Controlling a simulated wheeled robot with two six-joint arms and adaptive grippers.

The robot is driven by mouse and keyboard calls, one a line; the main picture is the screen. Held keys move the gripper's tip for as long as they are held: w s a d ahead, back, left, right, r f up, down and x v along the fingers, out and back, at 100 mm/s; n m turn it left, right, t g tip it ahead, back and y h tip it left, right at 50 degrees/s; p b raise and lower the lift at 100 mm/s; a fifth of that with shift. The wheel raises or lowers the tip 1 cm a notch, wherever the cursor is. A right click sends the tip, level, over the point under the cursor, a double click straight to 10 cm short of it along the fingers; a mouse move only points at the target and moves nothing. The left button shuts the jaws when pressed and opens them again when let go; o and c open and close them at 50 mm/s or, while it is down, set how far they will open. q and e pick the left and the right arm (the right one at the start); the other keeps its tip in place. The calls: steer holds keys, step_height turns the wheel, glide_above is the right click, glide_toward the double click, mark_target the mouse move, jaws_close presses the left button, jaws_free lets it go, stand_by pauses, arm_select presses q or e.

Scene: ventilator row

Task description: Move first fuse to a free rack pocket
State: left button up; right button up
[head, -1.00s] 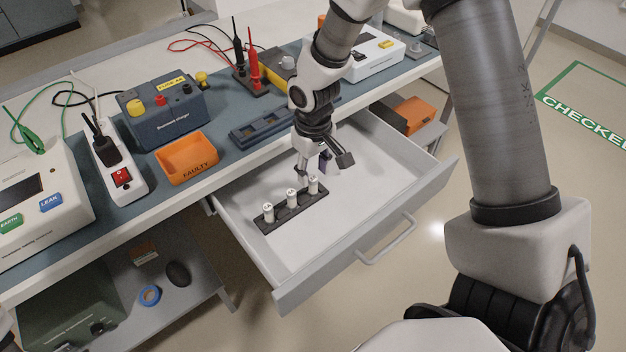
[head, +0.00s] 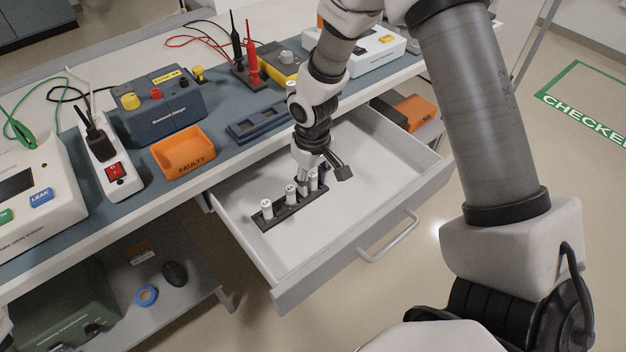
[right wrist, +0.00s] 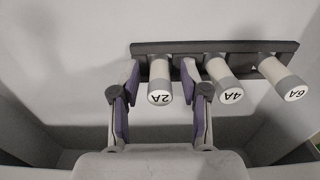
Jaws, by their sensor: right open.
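Three white fuses with grey ends stand in a black rack (head: 279,217) inside the open drawer. The wrist view reads them as 2A (right wrist: 160,82), 4A (right wrist: 224,82) and 6A (right wrist: 283,80), along the rack (right wrist: 190,47). In the head view the 6A fuse (head: 267,209) is at the near left end and the 4A fuse (head: 291,195) is in the middle. My right gripper (head: 314,179) is open, its fingers on either side of the 2A fuse, with slight gaps. No empty pocket shows clearly in this rack. My left gripper is out of view.
A dark blue tray (head: 250,132) with recesses lies on the bench above the drawer. An orange FAULTY bin (head: 183,153) stands left of it. The drawer floor (head: 367,170) is clear to the right of the rack. The drawer front (head: 370,245) stands out from the bench.

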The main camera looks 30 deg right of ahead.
mark_target(313, 174)
jaws_close()
steer(key=shift+r, duration=0.15)
steer(key=shift+r+p, duration=2.4)
steer(key=shift+p, duration=0.1)
